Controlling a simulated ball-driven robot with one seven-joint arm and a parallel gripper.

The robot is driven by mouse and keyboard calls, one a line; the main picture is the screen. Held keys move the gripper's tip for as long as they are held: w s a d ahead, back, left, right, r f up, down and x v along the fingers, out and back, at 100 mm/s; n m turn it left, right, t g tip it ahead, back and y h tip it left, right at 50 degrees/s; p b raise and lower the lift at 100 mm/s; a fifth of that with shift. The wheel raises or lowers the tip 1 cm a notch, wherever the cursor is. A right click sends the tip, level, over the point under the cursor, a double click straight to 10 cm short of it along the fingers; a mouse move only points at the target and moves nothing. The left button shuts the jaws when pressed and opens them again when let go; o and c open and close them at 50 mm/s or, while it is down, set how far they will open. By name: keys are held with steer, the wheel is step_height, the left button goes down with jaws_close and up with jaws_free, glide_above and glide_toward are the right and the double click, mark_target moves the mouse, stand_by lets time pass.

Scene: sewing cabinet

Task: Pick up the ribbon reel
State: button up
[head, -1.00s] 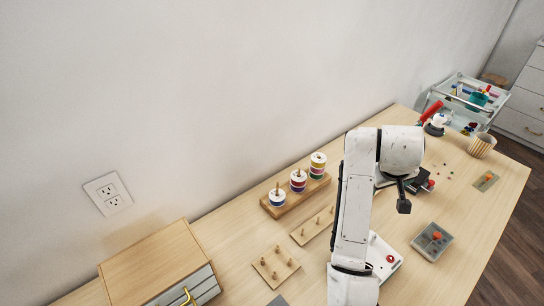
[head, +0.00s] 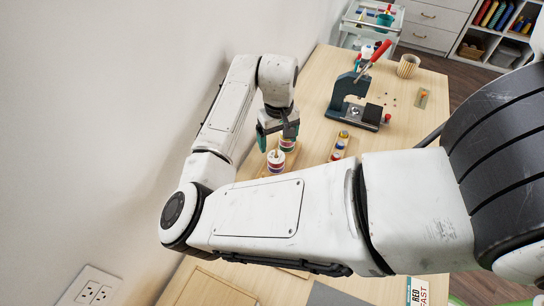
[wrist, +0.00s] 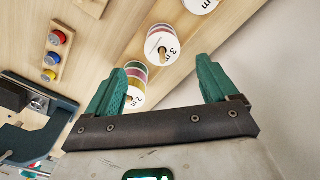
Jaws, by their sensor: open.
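Several white-faced ribbon reels with coloured bands stand on pegs on a wooden stand; I cannot tell which one is meant. In the head view two show, a farther one (head: 287,145) and a nearer one (head: 276,162). My gripper (head: 277,132) is open, with green fingers, just above them. In the wrist view the "3 m" reel (wrist: 163,46) appears in the gap ahead of my gripper (wrist: 163,68). The "2 m" reel (wrist: 135,99) is partly hidden behind the left finger. A third reel (wrist: 201,4) is cut off at the top. Nothing is between the fingers.
The wall is close on the left of the reels. A small holder (head: 341,145) with coloured pieces is to their right. A dark press (head: 350,105) with a red handle stands behind it. My arm hides much of the near table.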

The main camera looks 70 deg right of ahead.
mark_target(276, 155)
step_height(276, 155, down, 7)
steer(key=shift+w+a+f+p, duration=0.15)
steer(key=shift+p, duration=0.35)
steer(key=c, duration=1.1)
steer(key=shift+c, duration=0.2)
step_height(276, 155, up, 10)
steer(key=shift+r+b, duration=0.1)
steer(key=shift+b, duration=0.3)
